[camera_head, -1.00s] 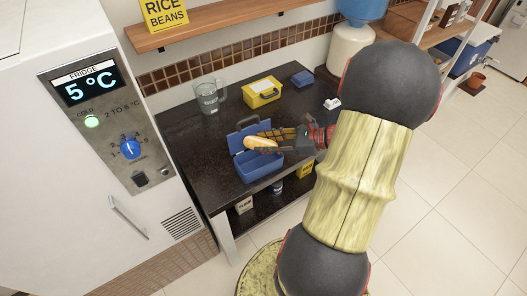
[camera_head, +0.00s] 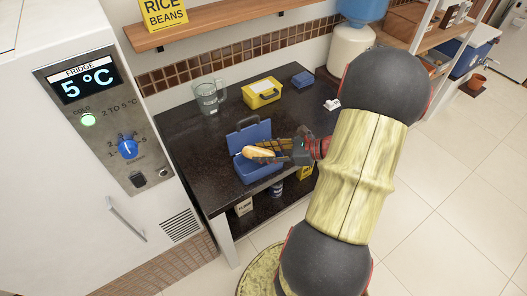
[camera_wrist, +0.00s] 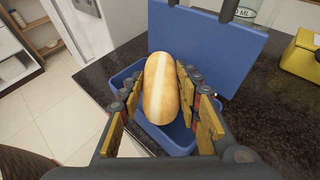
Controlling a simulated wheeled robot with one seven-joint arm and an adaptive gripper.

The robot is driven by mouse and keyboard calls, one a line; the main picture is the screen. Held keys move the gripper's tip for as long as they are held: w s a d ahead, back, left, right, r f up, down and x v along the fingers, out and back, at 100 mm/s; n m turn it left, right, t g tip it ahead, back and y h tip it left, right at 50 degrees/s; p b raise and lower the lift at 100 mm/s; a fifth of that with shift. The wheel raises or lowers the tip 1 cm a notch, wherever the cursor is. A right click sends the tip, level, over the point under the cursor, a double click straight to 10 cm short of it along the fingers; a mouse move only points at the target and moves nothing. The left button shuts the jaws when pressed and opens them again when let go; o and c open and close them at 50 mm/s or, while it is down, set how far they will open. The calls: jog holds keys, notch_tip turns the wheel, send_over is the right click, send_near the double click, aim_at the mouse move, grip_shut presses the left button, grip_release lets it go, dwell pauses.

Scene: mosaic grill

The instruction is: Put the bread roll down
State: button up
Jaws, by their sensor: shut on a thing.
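The bread roll (camera_head: 259,152) is long and golden with a pale stripe; it also shows in the wrist view (camera_wrist: 161,88). My gripper (camera_head: 272,152) is shut on the roll, with its fingers along both sides in the wrist view (camera_wrist: 155,100). The roll is held over the open blue lunch box (camera_head: 262,172), whose lid stands up behind it. The box also shows under the roll in the wrist view (camera_wrist: 122,80). Much of the box's inside is hidden by the roll and fingers, and I cannot tell whether the roll touches it.
The box stands on a dark counter (camera_head: 190,150). A yellow case (camera_head: 262,92), a clear jug (camera_head: 207,97) and a small blue box (camera_head: 303,79) stand farther back. The fridge (camera_head: 110,150) is at the left. The counter left of the box is clear.

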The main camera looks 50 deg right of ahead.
jog(key=o, duration=1.1)
jog(key=shift+o, duration=0.2)
